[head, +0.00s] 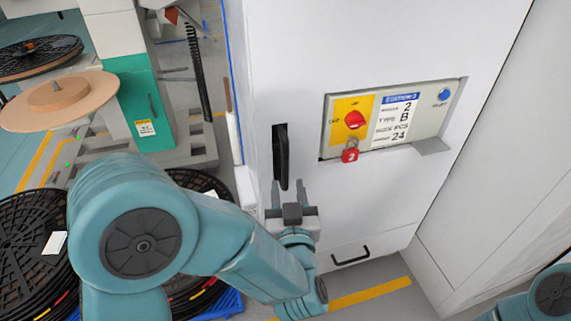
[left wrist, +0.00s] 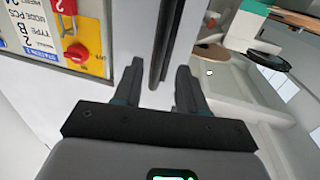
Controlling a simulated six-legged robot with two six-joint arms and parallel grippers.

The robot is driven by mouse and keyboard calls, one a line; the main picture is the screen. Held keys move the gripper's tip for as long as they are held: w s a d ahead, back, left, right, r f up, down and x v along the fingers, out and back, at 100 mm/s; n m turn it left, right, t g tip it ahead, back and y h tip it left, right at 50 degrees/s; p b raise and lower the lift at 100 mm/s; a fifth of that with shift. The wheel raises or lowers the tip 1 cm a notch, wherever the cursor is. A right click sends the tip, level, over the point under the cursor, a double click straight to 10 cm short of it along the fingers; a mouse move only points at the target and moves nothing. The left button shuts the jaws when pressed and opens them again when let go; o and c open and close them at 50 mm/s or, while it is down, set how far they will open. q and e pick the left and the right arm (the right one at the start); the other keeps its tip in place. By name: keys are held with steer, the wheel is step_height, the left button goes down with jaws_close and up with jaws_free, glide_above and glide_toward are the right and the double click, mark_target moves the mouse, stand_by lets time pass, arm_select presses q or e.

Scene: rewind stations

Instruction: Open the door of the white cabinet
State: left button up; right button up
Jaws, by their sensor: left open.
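The white cabinet (head: 390,45) stands in front of me, and its door looks closed. A black vertical handle (head: 281,157) sits on the door's left side. My left gripper (head: 287,190) is open just below and in front of the handle's lower end. In the left wrist view the dark handle bar (left wrist: 163,50) runs up from between the two fingertips (left wrist: 161,82); I cannot tell whether they touch it. A control panel (head: 440,128) with a red switch and a red padlock tag is right of the handle. Only a teal part of my right arm shows at the lower right; its gripper is out of view.
A drawer with a small black handle (head: 350,256) is low on the cabinet. Stacked black reels (head: 30,235) lie at the lower left. A teal and white machine (head: 145,100) with a tan disc (head: 60,100) stands to the left. A yellow line (head: 370,294) marks the floor.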

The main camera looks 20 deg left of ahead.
mark_target(285, 169)
arm_select(q)
steer(key=x, duration=0.8)
steer(key=shift+s, duration=0.1)
jaws_close()
